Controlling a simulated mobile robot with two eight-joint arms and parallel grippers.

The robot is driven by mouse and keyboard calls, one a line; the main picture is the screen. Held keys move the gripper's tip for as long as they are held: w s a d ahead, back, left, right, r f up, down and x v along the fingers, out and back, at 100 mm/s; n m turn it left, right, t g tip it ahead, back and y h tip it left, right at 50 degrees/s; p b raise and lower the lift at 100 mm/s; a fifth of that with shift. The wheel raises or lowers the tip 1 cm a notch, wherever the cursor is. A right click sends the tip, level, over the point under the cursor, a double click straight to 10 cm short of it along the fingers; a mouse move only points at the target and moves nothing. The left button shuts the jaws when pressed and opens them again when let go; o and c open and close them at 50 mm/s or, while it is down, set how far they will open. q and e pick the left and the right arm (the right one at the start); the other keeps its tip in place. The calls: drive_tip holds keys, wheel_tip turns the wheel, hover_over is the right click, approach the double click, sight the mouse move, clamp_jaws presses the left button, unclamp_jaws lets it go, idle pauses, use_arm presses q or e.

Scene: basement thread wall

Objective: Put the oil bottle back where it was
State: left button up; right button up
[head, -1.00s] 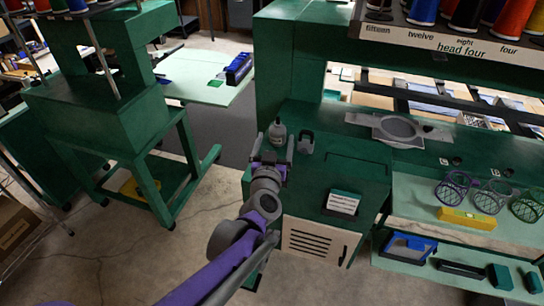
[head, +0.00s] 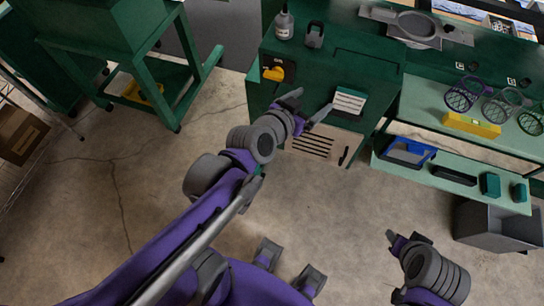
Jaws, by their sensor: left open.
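The oil bottle (head: 284,24), a grey bottle with a narrow top, stands upright on the green machine cabinet's top (head: 345,38), near its left end. A dark grey holder (head: 315,34) stands just right of it, apart from it. My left gripper (head: 312,104) is open and empty, in front of the cabinet and well clear of the bottle. My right gripper (head: 394,240) is at the lower right, over the floor. Its fingers are too foreshortened to tell whether they are open.
The cabinet front carries a yellow-and-red switch (head: 274,73) and a card holder (head: 348,102). At right, a shelf (head: 455,178) holds a blue-framed tray (head: 408,152); above are wire cups (head: 463,95) and a yellow block (head: 471,124). A grey bin (head: 497,227) stands below. The floor between is clear.

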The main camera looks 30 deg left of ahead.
use_arm(q)
drive_tip(key=s+a+f+g+y+p, duration=0.1)
drive_tip(key=s+f+g, duration=0.7)
drive_tip(key=s, duration=0.6)
drive_tip(key=shift+a+f+n+y+p, duration=0.3)
drive_tip(key=shift+f+n+p, duration=0.1)
drive_tip(key=shift+f, duration=0.1)
drive_tip(key=shift+s, duration=0.15)
